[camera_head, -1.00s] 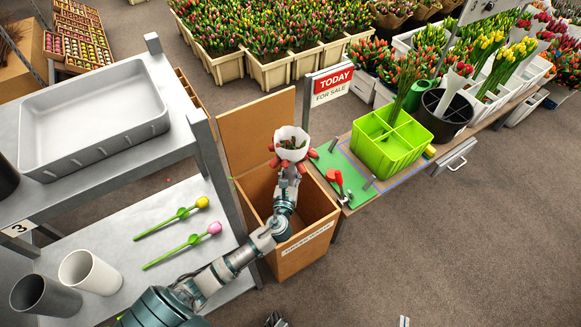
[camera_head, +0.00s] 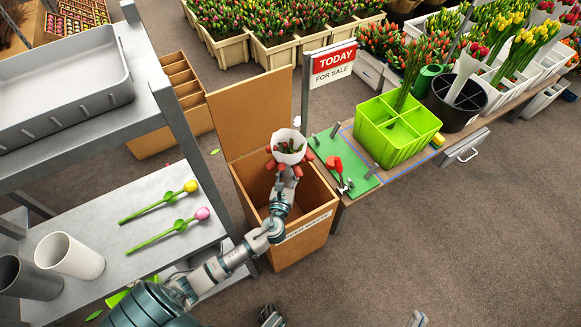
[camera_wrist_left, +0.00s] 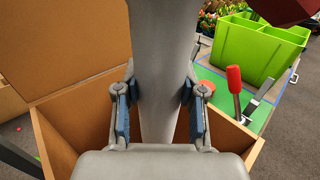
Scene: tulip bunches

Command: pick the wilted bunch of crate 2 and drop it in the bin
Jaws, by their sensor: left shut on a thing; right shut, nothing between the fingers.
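In the head view a wilted bunch in a white sleeve (camera_head: 288,148), with drooping red heads around its rim, is over the brown bin (camera_head: 292,254). My left gripper (camera_head: 285,174) is shut on the sleeve, which stands roughly upright. In the left wrist view the grey sleeve (camera_wrist_left: 165,70) runs between the two blue-padded fingers, and the bin's rim (camera_wrist_left: 45,145) shows below and around. The bin's lid is raised. My right gripper (camera_head: 270,317) is shut and empty at the bottom edge, mostly cut off. A lime green divided crate (camera_head: 398,148) stands on the table; no crate number is readable.
A green mat (camera_head: 350,184) with a red-handled tool (camera_head: 336,166) lies beside the bin. A grey shelf (camera_head: 150,207) at left holds two single tulips and cups. A sale sign (camera_head: 333,62) rises behind the mat. The floor at lower right is mostly clear.

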